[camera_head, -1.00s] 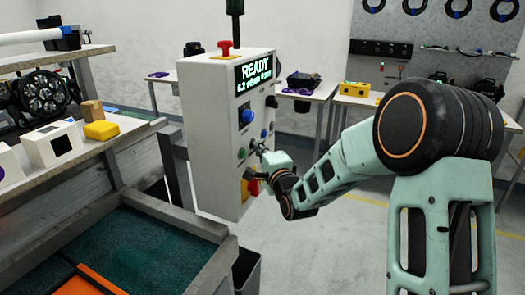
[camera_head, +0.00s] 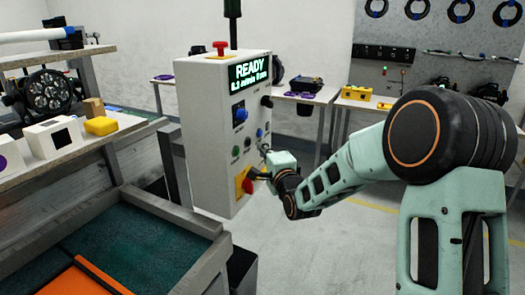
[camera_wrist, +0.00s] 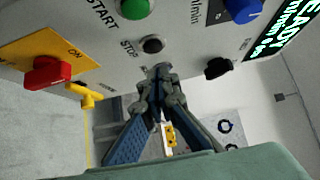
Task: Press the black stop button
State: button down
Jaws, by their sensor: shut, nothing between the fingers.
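The black stop button (camera_wrist: 152,44), under the label STOP, is on the grey control panel in the wrist view. It looks round and sits beside the green START button (camera_wrist: 137,7). My gripper (camera_wrist: 161,72) is shut and empty, its fingertips just below the stop button in the picture; a small gap shows between them, and contact cannot be seen. In the head view my gripper (camera_head: 264,150) is at the right part of the front face of the control box (camera_head: 205,140). The stop button is too small to make out surely there.
A red switch on a yellow plate (camera_wrist: 48,72), a blue knob (camera_wrist: 243,9) and a black knob (camera_wrist: 217,68) sit near on the panel. The box's screen (camera_head: 249,71) reads READY.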

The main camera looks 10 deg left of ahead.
jog(key=v, duration=1)
jog(key=shift+d, duration=0.25)
